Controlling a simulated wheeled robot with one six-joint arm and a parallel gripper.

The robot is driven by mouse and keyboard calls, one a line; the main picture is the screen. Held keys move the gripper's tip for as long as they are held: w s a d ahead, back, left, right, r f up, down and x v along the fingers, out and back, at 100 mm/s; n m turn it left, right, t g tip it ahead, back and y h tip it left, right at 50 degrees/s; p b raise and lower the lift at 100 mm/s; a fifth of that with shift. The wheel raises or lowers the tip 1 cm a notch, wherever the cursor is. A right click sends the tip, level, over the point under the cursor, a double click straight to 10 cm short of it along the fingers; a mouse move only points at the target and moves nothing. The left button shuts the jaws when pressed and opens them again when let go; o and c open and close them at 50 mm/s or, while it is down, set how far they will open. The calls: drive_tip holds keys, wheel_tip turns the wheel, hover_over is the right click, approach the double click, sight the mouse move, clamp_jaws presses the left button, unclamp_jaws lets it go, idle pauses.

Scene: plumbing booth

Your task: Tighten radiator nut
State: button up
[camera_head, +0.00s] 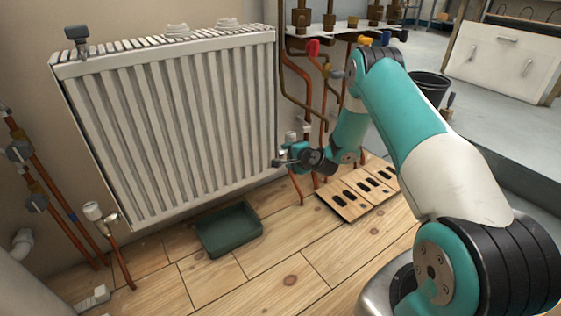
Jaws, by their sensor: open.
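A white ribbed radiator (175,120) hangs on the wall at the left. At its lower left corner is a white-capped valve (93,211) on a copper pipe, with a small metal fitting (112,217) beside the radiator. A second white-capped valve (291,137) shows at the lower right corner, just above my gripper. My gripper (278,158) is open, with its jaws pointing left at the radiator's lower right edge. The fitting there is mostly hidden by the gripper, so I cannot tell whether the jaws touch or surround a nut.
A green tray (229,229) lies on the wooden floor below the radiator. A slotted wooden board (358,193) lies under my arm. Copper pipes with a red-handled valve (313,47) run up the wall behind the gripper. A black bucket (430,87) stands at the back right.

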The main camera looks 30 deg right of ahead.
sight(282, 155)
drive_tip(key=b+x, duration=0.2)
drive_tip(key=x, duration=0.2)
drive_tip(key=shift+w+f, duration=0.25)
drive_tip(key=shift+f, duration=0.1)
drive_tip(key=shift+w+f+b, duration=0.1)
drive_tip(key=shift+w+b, duration=0.25)
drive_tip(key=shift+w, duration=0.2)
drive_tip(key=c, duration=0.9)
